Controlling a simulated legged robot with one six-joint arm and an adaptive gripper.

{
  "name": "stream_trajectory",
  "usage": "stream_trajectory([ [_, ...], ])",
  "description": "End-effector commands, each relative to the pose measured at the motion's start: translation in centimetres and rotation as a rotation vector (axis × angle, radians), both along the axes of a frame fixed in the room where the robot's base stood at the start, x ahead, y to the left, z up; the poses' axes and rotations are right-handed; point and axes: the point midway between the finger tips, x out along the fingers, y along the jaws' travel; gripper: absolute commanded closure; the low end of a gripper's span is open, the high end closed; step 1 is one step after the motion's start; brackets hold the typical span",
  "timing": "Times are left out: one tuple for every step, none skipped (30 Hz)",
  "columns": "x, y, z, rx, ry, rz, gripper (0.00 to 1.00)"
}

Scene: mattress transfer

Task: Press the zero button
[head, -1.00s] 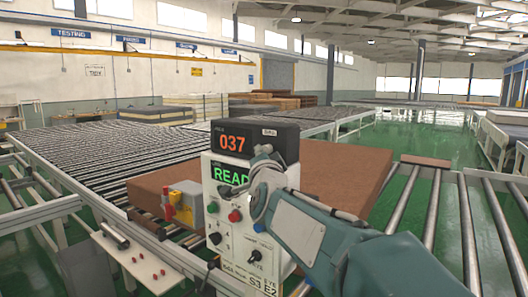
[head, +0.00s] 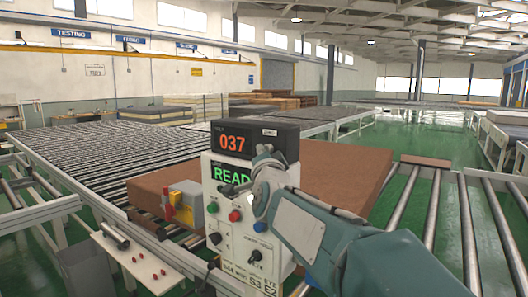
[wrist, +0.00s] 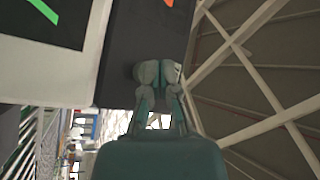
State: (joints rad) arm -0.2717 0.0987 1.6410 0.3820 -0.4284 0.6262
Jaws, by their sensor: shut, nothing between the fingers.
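The control box has a dark display unit (head: 227,141) on top, showing 037 in orange. A small pale label (head: 269,132), too small to read surely, sits at the display's upper right; it seems to mark the zero button. The button itself is not clearly visible. My gripper (head: 264,152) is just below the label, in front of the display's right end. In the wrist view my gripper (wrist: 158,73) is shut and empty, its tips over the dark display face (wrist: 140,45). I cannot tell whether they touch it.
The white panel (head: 228,209) below shows green READ-like text, with coloured buttons and knobs. A brown slab (head: 345,172) lies behind the box. A yellow-grey switch box (head: 186,205) stands at left. Roller conveyors (head: 95,150) surround it.

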Motion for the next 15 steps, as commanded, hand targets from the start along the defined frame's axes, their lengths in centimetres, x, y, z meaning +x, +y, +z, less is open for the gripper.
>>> stream_trajectory([
  [0.05,-0.07,0.02,0.000,-0.001,-0.001,1.00],
  [0.08,-0.09,0.02,0.000,-0.001,-0.001,1.00],
  [0.11,-0.11,0.03,0.000,-0.001,-0.001,1.00],
  [0.13,-0.13,0.02,0.000,-0.001,-0.001,1.00],
  [0.16,-0.16,0.02,0.000,-0.001,-0.001,1.00],
  [0.19,-0.18,0.02,0.000,-0.001,-0.001,1.00],
  [0.21,-0.22,0.04,0.000,-0.001,-0.001,1.00],
  [0.24,-0.24,0.04,0.000,-0.001,-0.001,1.00],
  [0.27,-0.27,0.04,0.001,0.000,-0.001,1.00],
  [0.29,-0.30,0.04,0.000,-0.001,-0.001,1.00],
  [0.32,-0.32,0.04,0.000,-0.001,-0.002,1.00],
  [0.35,-0.36,0.05,0.000,-0.001,-0.002,1.00],
  [0.37,-0.38,0.04,0.000,-0.001,-0.002,1.00],
  [0.40,-0.41,0.04,0.000,-0.001,-0.002,1.00],
  [0.43,-0.44,0.03,0.000,-0.001,-0.002,1.00],
])
